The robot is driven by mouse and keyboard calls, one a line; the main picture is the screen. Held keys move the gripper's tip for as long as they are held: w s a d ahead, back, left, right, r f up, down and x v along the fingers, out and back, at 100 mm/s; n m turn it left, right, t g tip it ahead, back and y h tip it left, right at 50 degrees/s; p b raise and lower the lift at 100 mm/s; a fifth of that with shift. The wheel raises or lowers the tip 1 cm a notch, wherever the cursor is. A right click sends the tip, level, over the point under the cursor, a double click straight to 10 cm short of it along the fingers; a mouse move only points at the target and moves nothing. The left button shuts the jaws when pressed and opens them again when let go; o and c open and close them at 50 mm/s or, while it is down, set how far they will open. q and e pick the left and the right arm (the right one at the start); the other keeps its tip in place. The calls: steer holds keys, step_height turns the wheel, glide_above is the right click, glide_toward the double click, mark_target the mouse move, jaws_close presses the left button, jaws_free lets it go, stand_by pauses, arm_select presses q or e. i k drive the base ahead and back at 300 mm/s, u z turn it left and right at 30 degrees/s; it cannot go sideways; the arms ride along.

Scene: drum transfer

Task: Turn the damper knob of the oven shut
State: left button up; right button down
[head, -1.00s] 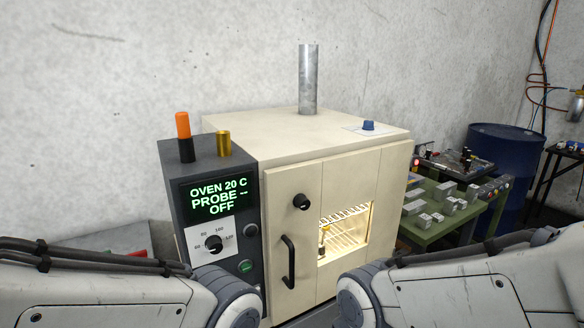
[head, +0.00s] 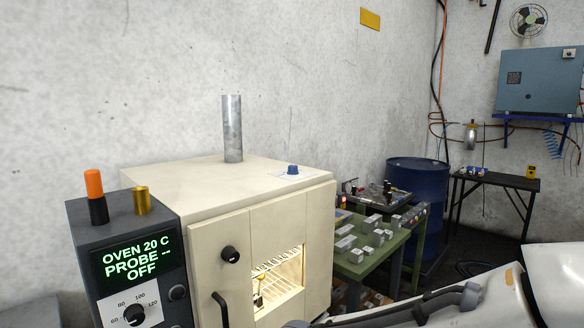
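The cream oven (head: 200,190) stands at the left centre with its door facing me. A black knob (head: 230,254) is on the door front. A dark control box (head: 130,215) on the oven's left has a dial (head: 134,314), and its display reads OVEN 20 C, PROBE --, OFF. Neither gripper is in view; only part of my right arm shows at the lower right.
A metal pipe (head: 232,130) rises from the oven's top at the back. A green table (head: 352,268) with several metal blocks stands right of the oven, before a blue drum (head: 417,200). A dark table (head: 500,181) is farther right. The oven top around the blue knob is clear.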

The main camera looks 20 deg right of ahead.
mark_target(292, 169)
steer(key=z, duration=1.8)
steer(key=i, duration=1.8)
steer(key=u, duration=0.9)
